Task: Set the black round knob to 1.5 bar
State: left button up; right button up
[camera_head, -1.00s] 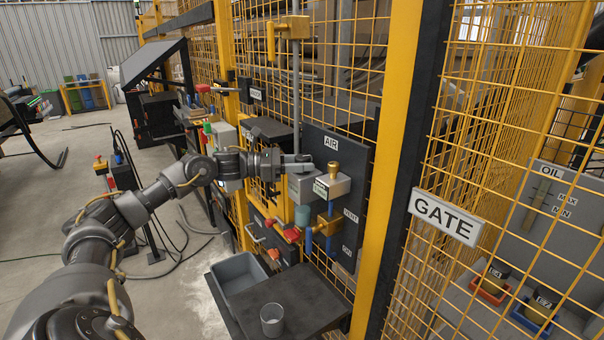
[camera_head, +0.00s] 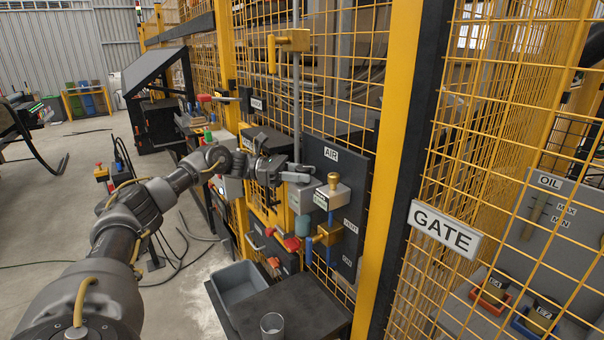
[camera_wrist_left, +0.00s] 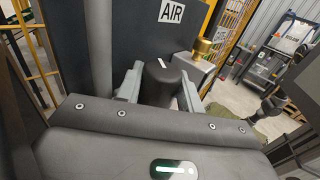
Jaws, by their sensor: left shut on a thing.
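The black round knob (camera_wrist_left: 160,82) stands between the two grey fingers of my left gripper (camera_wrist_left: 158,85) in the left wrist view. A white mark shows on its face. The gripper is shut on the knob, with a finger on each side. In the head view my left gripper (camera_head: 297,174) reaches the grey regulator box (camera_head: 302,200) under the AIR sign (camera_head: 331,154). There the fingers and hand mostly hide the knob. I cannot read a pressure value in either view. My right gripper is not in view.
A box with a brass knob (camera_head: 333,182) sits close right of the regulator. A yellow post (camera_head: 390,150) and mesh fence stand to the right. A grey bin (camera_head: 238,283) and a cup (camera_head: 272,325) are below.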

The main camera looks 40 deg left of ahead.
pick_arm(q)
jog(key=shift+r, duration=0.1)
jog(key=o, duration=0.7)
jog(key=shift+a, duration=0.1)
jog(key=shift+s+a, duration=0.1)
jog(key=shift+a, duration=0.1)
jog(key=shift+b+v, duration=1.3)
jog(key=shift+v, duration=3.85)
